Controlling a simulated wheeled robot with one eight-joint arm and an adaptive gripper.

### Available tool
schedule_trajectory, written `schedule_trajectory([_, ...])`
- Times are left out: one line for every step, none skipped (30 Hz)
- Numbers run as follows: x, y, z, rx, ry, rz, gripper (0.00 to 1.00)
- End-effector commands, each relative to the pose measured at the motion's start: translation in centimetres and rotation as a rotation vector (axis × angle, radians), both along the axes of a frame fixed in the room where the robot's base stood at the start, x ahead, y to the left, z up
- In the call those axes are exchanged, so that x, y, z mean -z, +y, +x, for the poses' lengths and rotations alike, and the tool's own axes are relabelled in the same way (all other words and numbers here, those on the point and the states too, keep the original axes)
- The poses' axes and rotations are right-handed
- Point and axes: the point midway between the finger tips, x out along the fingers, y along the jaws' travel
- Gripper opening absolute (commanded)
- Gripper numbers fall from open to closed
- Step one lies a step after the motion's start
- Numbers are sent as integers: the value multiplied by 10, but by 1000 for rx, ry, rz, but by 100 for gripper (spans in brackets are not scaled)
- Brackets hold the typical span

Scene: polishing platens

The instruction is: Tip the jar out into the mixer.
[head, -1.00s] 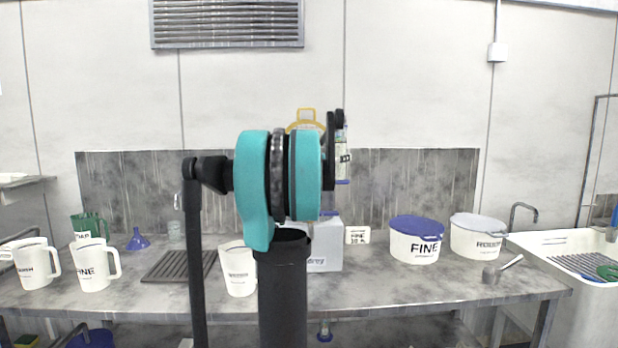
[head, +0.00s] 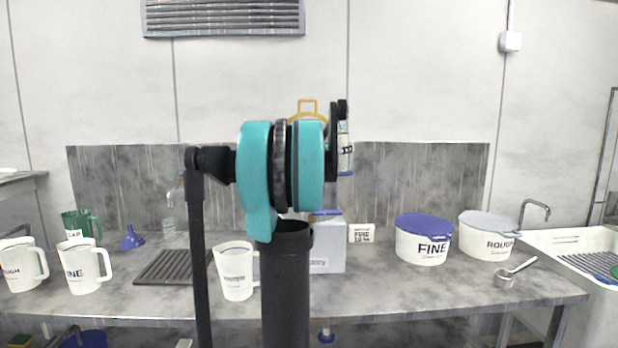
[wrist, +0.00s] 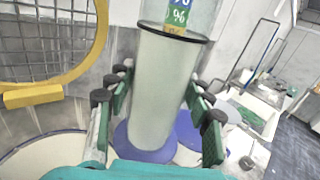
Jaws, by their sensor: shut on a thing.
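The jar (wrist: 155,90) is a clear cylinder of pale contents with a dark ring, a green-and-yellow percent label and a blue end. My gripper (wrist: 157,78) is shut on it, green-padded fingers on both sides. In the head view a strip of the jar (head: 345,150) shows right of my teal arm joint, nearly upright, high above the bench, blue end down. The rest of my gripper is hidden there. I cannot identify the mixer with certainty; a pale grey box with a blue top (head: 328,258) stands on the bench behind my arm, partly hidden.
A yellow-rimmed sieve (wrist: 45,84) is close left of the jar. The bench (head: 440,285) holds a FINE tub (head: 423,245), a ROUGH tub (head: 487,241), a scoop (head: 507,279), white jugs (head: 83,270) and a blue funnel (head: 132,240). A sink is at right.

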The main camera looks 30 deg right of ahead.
Motion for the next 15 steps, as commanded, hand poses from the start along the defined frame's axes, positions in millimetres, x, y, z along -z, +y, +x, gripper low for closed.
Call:
schedule_trajectory([-1, 0, 0, 0, 17, -12, 0])
schedule_trajectory([-2, 0, 0, 0, 28, -18, 0])
schedule_trajectory([-2, 0, -1, 0, 42, -28, 0])
schedule_trajectory([-3, -1, -1, 0, 56, -37, 0])
schedule_trajectory([-4, -1, -1, 0, 69, -45, 0])
schedule_trajectory([-4, -1, -1, 1, 85, -56, 0])
schedule_trajectory([-5, -1, -1, 1, 99, -64, 0])
schedule_trajectory([-6, -1, -1, 1, 111, -72, 0])
schedule_trajectory([-7, -1, -1, 1, 127, -83, 0])
schedule_trajectory([-8, -1, -1, 1, 141, -91, 0])
schedule_trajectory([-9, -1, -1, 1, 154, -100, 0])
schedule_trajectory([-10, -1, -1, 1, 170, -110, 0])
schedule_trajectory([-11, -1, -1, 1, 183, -117, 0])
schedule_trajectory([-12, -1, -1, 1, 195, -125, 0])
schedule_trajectory([-13, -1, -1, 0, 212, -137, 0])
